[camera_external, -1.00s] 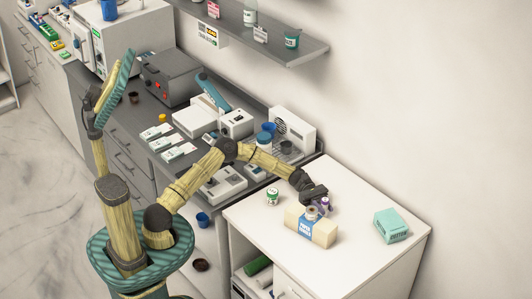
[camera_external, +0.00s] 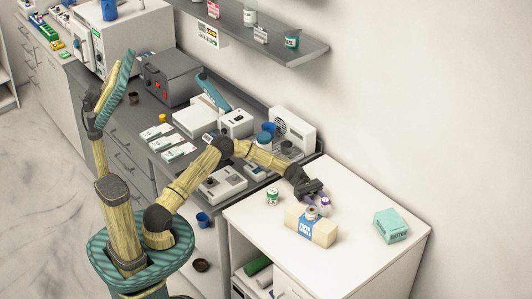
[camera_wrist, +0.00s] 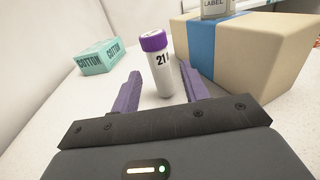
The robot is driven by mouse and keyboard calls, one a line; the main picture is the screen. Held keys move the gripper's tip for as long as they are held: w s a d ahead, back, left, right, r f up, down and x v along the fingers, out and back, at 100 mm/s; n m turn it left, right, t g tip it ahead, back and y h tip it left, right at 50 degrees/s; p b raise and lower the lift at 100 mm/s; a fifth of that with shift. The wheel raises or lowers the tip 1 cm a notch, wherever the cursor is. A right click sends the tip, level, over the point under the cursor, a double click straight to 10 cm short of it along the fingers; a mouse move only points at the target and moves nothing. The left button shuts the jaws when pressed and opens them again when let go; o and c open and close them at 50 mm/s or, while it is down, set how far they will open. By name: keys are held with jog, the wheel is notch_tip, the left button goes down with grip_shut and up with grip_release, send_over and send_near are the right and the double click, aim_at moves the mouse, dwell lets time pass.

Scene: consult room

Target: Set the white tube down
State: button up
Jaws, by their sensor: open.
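The white tube (camera_wrist: 160,68) has a purple cap and the number 21. It stands upright on the white cabinet top (camera_wrist: 78,110) in the wrist view. My gripper (camera_wrist: 160,84) is open, with its purple fingers either side of the tube's lower part and gaps showing between them and it. In the external view, my gripper (camera_external: 318,200) is low over the white cabinet top, and the purple cap (camera_external: 326,201) shows beside it. Most of the tube is hidden there.
A tan carton with a blue band (camera_wrist: 250,50) stands close on the tube's right, with a labelled jar (camera_wrist: 216,8) on top. A teal cotton box (camera_wrist: 99,57) is at the left. A small green-labelled jar (camera_external: 272,196) stands nearby.

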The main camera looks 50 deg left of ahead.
notch_tip(320, 180, up, 7)
jog(key=a, duration=0.1)
jog(key=shift+a, duration=0.15)
jog(key=shift+w, duration=0.1)
dwell(0.3)
jog(key=shift+o, duration=0.8)
jog(key=s+a+r+n+t+y+p, duration=0.1)
jog(key=s+a+n+t+y+p, duration=0.2)
jog(key=a+t+p, duration=0.3)
jog(key=s+a+n+p, duration=0.1)
jog(key=a+p, duration=0.1)
jog(key=a, duration=0.3)
jog(key=shift+p, duration=0.4)
jog(key=shift+s+a, duration=0.1)
